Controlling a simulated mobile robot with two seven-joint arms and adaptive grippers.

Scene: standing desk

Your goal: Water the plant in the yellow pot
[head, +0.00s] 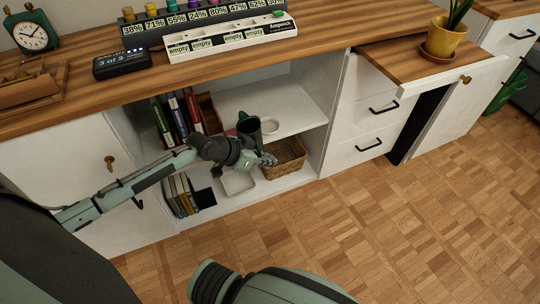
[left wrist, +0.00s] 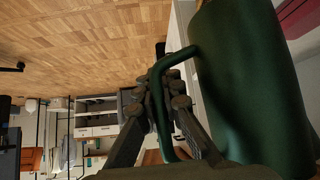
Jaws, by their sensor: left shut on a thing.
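The yellow pot (head: 445,38) with a green plant (head: 459,12) stands on a reddish saucer on the wooden desktop at the upper right. My left gripper (head: 262,160) reaches into the open shelf. It is shut on the handle of a dark green can (head: 249,127). In the left wrist view the fingers (left wrist: 168,100) close around the loop handle, and the can's rounded body (left wrist: 250,80) fills the right side. The can looks roughly upright in the head view; whether it touches the shelf cannot be told. My right gripper is not in view.
Around the can are a wicker basket (head: 286,158), books (head: 178,117), a white dish (head: 270,126) and a white tray (head: 238,183). Shelf boards lie close by. The desktop holds labelled boxes (head: 230,38) and a clock (head: 31,33). The floor in front is clear.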

